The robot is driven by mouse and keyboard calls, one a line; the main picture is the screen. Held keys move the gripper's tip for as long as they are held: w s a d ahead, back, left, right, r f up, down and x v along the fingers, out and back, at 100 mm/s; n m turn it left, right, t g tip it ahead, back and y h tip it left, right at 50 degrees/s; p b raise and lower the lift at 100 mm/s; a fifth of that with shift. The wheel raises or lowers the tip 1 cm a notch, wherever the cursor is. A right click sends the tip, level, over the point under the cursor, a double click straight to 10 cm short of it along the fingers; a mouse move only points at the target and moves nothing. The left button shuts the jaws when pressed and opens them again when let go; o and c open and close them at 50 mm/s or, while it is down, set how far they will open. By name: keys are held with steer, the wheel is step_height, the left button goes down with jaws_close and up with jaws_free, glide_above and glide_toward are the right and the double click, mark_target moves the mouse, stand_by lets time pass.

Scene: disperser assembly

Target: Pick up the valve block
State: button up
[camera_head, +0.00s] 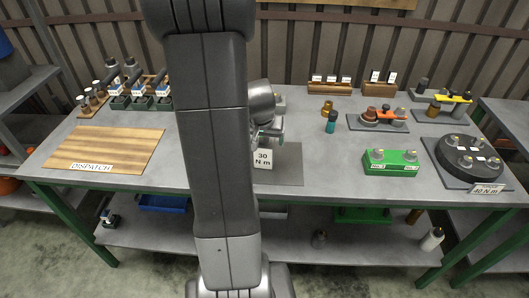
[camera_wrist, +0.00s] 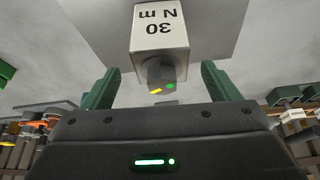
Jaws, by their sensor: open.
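No part carries a readable "valve block" label, so I cannot tell for sure which thing it is. My gripper (camera_head: 268,132) is over the middle of the table, partly hidden behind my arm. In the wrist view its two green fingers (camera_wrist: 158,84) stand wide apart. A pale block marked "30 N m" (camera_wrist: 160,30) is just beyond them. A dark piece (camera_wrist: 160,74) with a yellow and a green mark shows between the fingers, with gaps on both sides. In the head view the "30 N m" block (camera_head: 263,159) is at a grey mat.
A green block (camera_head: 391,163) with two metal knobs and a black round fixture (camera_head: 468,158) stand to the right. An orange part (camera_head: 379,116) lies on a plate behind. The wooden dispatch board (camera_head: 105,145) at left is bare. Bottles and small racks line the back left.

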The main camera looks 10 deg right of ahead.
steer(key=shift+x, duration=2.7)
steer(key=shift+r, duration=0.1)
jaws_close()
